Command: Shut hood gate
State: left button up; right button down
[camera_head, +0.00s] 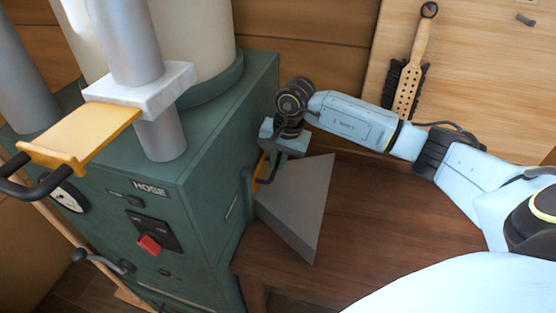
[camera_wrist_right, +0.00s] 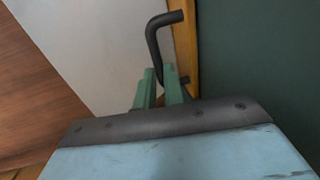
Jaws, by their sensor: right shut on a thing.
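A yellow gate plate (camera_head: 261,166) with a black bent handle (camera_head: 273,172) stands against the side of the green cabinet, beside the grey wedge-shaped hood (camera_head: 295,205). My right gripper (camera_head: 268,155) reaches down to this handle and is shut on it. In the right wrist view the green fingers (camera_wrist_right: 160,90) close around the lower part of the black handle (camera_wrist_right: 154,45), next to the yellow plate (camera_wrist_right: 187,45). The fingertips partly hide the handle, and I cannot tell how far the plate is slid in. My left gripper is not in view.
The green cabinet (camera_head: 215,180) carries a HOSE label, a red switch and a small lever. Another yellow gate plate (camera_head: 85,135) with a black handle sticks out of a white block on the pipe. A brush (camera_head: 412,75) hangs on the wall. The brown bench (camera_head: 375,215) has bare room.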

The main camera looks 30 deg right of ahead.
jog(key=shift+s+f, duration=0.1)
jog(key=shift+f, duration=0.1)
jog(key=c, duration=1.5)
grip_release()
jog(key=shift+r, duration=0.1)
jog(key=r, duration=0.4)
jog(key=s+d+r, duration=0.1)
jog(key=r, duration=0.3)
jog(key=s+r, duration=0.1)
jog(key=r, duration=0.4)
jog(key=shift+d+b, duration=0.3)
jog(key=shift+d, duration=0.05)
jog(key=shift+f, duration=0.1)
